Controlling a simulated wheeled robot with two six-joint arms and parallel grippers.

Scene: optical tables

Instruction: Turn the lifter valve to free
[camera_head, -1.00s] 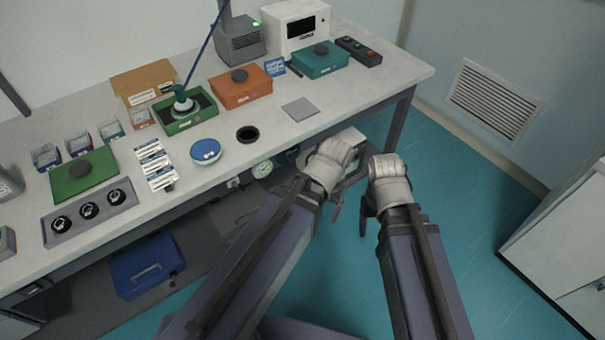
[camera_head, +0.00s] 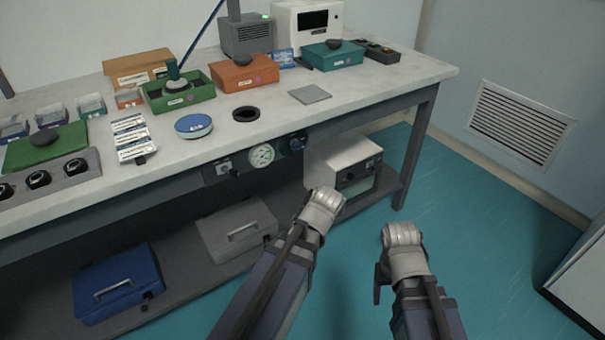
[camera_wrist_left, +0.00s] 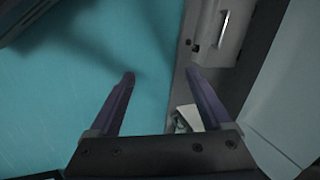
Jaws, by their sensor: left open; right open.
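A control strip sits under the front edge of the bench in the head view. It carries a small plate with a black knob (camera_head: 235,172), a round white gauge (camera_head: 262,155) and a dark round fitting (camera_head: 295,143). I cannot tell which part is the lifter valve, nor read its setting. My left gripper (camera_wrist_left: 160,75) is open and empty in the left wrist view, above the floor beside the lower shelf. In the head view its wrist is in front of the bench, right of and below the gauge. My right gripper (camera_head: 380,285) is over the floor, farther right, mostly hidden behind its wrist.
The lower shelf holds a blue case (camera_head: 115,284), a grey case (camera_head: 238,228) and a white instrument box (camera_head: 345,165) close to my left wrist. The bench top (camera_head: 400,75) bears several trays and parts. Teal floor (camera_head: 480,230) is free to the right.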

